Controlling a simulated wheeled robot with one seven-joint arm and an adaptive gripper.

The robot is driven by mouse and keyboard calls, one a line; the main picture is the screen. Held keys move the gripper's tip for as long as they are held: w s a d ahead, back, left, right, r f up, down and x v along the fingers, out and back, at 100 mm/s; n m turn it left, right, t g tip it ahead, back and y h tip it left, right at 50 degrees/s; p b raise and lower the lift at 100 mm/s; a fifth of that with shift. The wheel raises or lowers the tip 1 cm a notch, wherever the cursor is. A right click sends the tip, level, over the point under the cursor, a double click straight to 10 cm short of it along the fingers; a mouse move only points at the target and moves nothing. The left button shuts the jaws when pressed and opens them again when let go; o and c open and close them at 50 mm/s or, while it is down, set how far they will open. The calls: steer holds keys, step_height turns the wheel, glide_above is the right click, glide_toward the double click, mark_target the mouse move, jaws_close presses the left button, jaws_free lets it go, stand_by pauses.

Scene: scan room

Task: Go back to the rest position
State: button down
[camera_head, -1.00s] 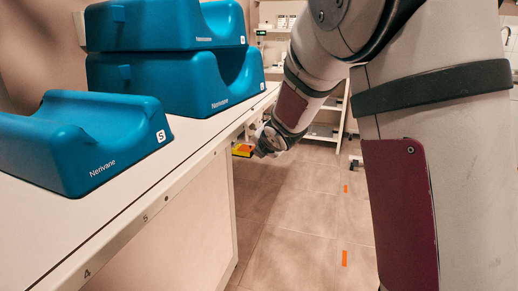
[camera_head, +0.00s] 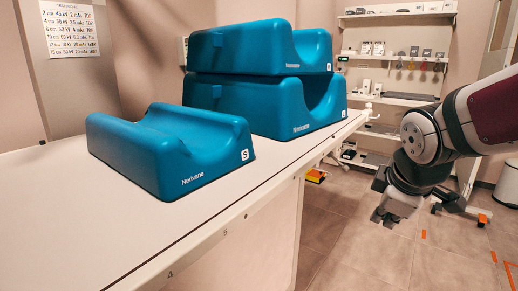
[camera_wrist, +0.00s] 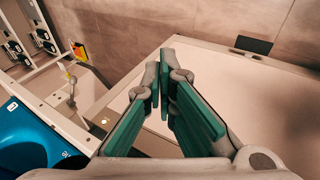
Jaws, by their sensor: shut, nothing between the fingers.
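My gripper (camera_head: 384,218) hangs at the end of my arm on the right in the head view, over the floor and clear of the white table (camera_head: 60,215). In the wrist view my gripper (camera_wrist: 163,88) shows its two green-padded fingers converging at the tips, with nothing between them. A single blue cradle (camera_head: 170,150) marked S lies on the table, apart from my gripper. Two more blue cradles, an upper one (camera_head: 255,48) and a lower one (camera_head: 265,105), are stacked behind it.
Shelves (camera_head: 395,60) with small boxes stand against the back wall. A yellow and red object (camera_head: 317,175) is low beyond the table. A wheeled stand base (camera_head: 460,205) is behind my arm. The floor (camera_head: 370,255) beside the table is open, with orange marks.

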steer(key=s+a+f+m+g+y, duration=0.15)
steer(key=s+m, duration=0.25)
steer(key=s, duration=0.6)
steer(key=s+a+m+g, duration=0.2)
steer(key=s+m+g, duration=0.15)
steer(key=s, duration=0.65)
steer(key=s+a+m+g, duration=0.15)
steer(key=s+m, duration=0.25)
steer(key=s, duration=0.5)
step_height(320, 180, up, 35)
steer(key=t+p, duration=0.4)
steer(key=p, duration=2.9)
steer(key=shift+a+f+t, duration=0.15)
steer(key=shift+f+t, duration=0.05)
steer(key=shift+t, duration=0.15)
